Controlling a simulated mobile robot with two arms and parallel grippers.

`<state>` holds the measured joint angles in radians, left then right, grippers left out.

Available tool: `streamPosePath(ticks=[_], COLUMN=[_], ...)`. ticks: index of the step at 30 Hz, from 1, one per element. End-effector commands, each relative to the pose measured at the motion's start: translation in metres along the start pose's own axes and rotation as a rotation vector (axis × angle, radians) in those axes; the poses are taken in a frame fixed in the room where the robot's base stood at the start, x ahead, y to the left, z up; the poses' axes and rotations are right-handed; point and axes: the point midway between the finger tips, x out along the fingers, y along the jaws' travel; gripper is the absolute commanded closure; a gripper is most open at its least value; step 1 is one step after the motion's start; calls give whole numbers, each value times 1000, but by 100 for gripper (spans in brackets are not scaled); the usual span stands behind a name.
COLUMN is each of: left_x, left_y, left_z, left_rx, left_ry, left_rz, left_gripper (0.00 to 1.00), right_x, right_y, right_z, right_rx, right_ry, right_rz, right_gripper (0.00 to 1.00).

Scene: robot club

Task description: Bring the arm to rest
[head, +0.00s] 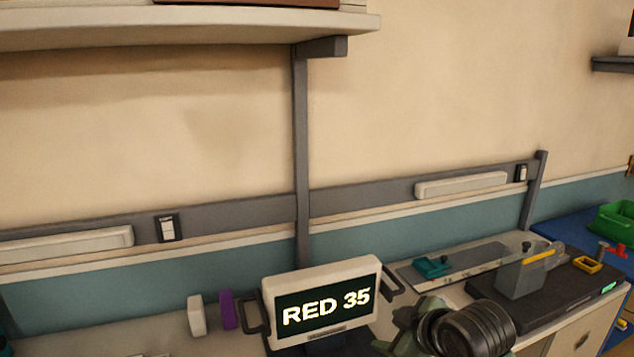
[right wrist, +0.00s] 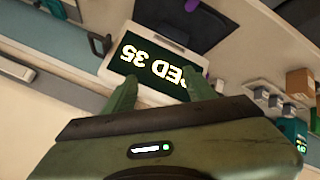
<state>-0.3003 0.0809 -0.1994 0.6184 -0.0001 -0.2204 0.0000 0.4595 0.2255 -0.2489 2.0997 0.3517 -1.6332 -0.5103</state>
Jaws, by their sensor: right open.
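My right gripper (head: 405,326) is at the bottom of the head view, just right of a white-framed display, with my dark wrist behind it. In the right wrist view the two green fingers of my right gripper (right wrist: 162,88) stand apart with nothing held between them. The display (head: 322,304) reads "RED 35" and has dark handles at its sides. It also shows upside down beyond the fingertips in the right wrist view (right wrist: 150,62); whether the fingers touch it I cannot tell. My left gripper is in neither view.
A white block (head: 196,316) and a purple block (head: 227,309) stand left of the display. To the right are a teal part (head: 432,266), a grey block (head: 520,281) on a dark platform, and a green bin (head: 616,222). A shelf (head: 190,28) overhangs the upper left.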

Motion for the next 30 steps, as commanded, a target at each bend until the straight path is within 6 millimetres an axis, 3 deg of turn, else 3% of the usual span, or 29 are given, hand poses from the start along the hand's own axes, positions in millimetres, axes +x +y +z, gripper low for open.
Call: streamPosePath(ticks=[1, 6, 12, 18, 26, 27, 30], left_x=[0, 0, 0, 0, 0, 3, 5], left_y=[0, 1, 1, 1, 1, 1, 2], left_z=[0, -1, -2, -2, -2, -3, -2], left_rx=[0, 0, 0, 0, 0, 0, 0], left_ry=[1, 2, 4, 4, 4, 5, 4], left_rz=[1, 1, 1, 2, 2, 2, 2], left_gripper=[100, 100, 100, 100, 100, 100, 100], right_x=[8, 6, -20, -47, -84, -68, -44], right_y=[-31, -113, -176, -216, -253, -255, -264], right_z=[32, 124, 194, 236, 277, 283, 296], right_rx=[74, 318, 514, 634, 750, 745, 742], right_ry=[-43, -189, -329, -433, -552, -550, -557], right_rz=[-33, -77, -83, -74, -50, -52, -59], right_gripper=[45, 45, 45, 45, 45, 45, 45])
